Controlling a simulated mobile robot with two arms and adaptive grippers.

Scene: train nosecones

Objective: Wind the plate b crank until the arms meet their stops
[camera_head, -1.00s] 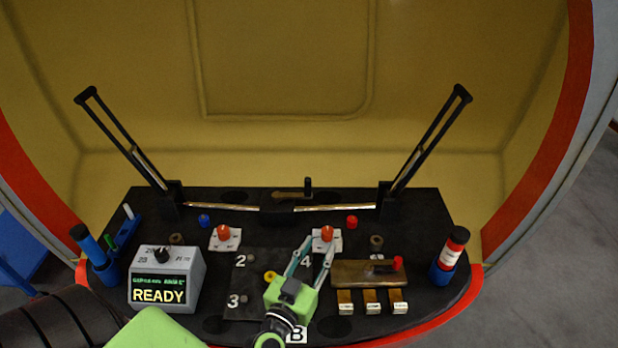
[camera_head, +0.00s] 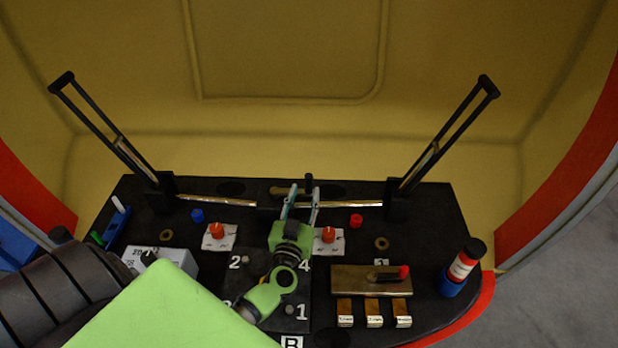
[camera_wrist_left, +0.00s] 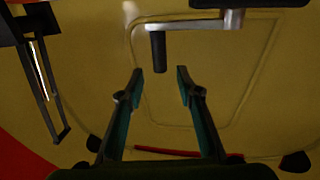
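The crank (camera_head: 292,191) is a brass bar with an upright black handle at the back middle of the black plate (camera_head: 344,232). Two slotted black arms lean outward and up, the left arm (camera_head: 103,128) and the right arm (camera_head: 449,128). My left gripper (camera_head: 300,193) is open and empty, its fingers pointing at the crank handle. In the left wrist view, the handle (camera_wrist_left: 158,52) appears between the finger lines, just beyond the fingertips (camera_wrist_left: 158,82); I see no contact. Whether the arms touch any stops cannot be told. My right gripper is not in view.
Red knobs (camera_head: 216,231) (camera_head: 328,235) flank my gripper. A brass block (camera_head: 371,281) and a red-and-blue bottle (camera_head: 463,262) stand at the right. A grey box (camera_head: 160,262) is partly hidden by my left arm. The yellow shell wall (camera_head: 285,140) rises behind the plate.

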